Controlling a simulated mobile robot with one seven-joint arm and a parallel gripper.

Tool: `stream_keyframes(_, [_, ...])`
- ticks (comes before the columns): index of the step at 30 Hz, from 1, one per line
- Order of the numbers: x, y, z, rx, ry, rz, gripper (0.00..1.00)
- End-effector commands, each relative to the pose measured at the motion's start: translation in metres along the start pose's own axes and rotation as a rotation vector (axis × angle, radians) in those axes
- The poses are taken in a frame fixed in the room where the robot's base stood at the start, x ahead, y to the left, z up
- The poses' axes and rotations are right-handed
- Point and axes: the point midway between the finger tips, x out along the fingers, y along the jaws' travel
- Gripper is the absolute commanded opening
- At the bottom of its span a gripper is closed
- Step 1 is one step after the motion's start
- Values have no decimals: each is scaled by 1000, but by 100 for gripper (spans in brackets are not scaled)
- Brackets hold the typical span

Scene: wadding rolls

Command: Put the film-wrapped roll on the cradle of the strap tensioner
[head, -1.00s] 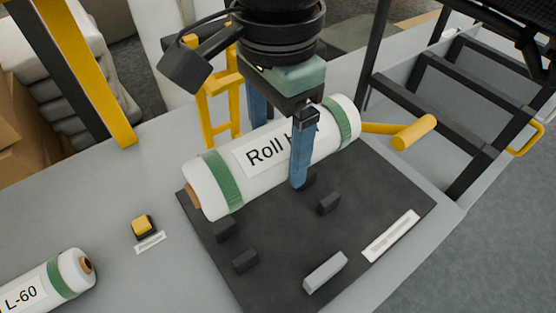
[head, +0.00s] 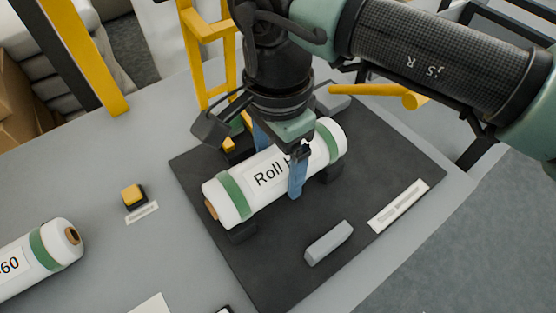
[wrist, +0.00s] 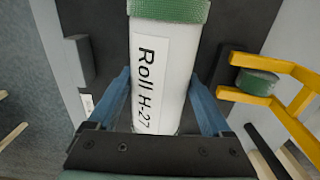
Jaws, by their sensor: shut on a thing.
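The held roll (head: 275,173) is white with a green band near each end and a label beginning "Roll H"; the wrist view shows it as "Roll H-27" (wrist: 160,75). My gripper (head: 281,170) is shut across its middle, with a blue finger on each side, also seen in the wrist view (wrist: 162,88). The roll lies level over the dark plate (head: 270,270), above black support blocks (head: 242,233) of the cradle. It looks very low on them; I cannot tell whether it bears on them. The far finger is mostly hidden.
Another white roll (head: 25,262), its label ending in "60", lies at the left. Grey blocks (head: 329,243) flank the cradle. A yellow frame (head: 212,28) and a yellow handle (head: 385,93) stand behind. A yellow button (head: 133,194) sits left of the plate.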

Motion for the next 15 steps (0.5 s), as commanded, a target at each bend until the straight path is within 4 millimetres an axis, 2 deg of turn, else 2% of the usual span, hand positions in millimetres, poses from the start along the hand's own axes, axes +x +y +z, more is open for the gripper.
stream_keyframes(10, [4,0,0,0,1,-1,20])
stream_keyframes(11, [3,0,0,0,1,-1,89])
stream_keyframes(13, [2,0,0,0,1,0,100])
stream_keyframes(15, [2,0,0,0,1,0,100])
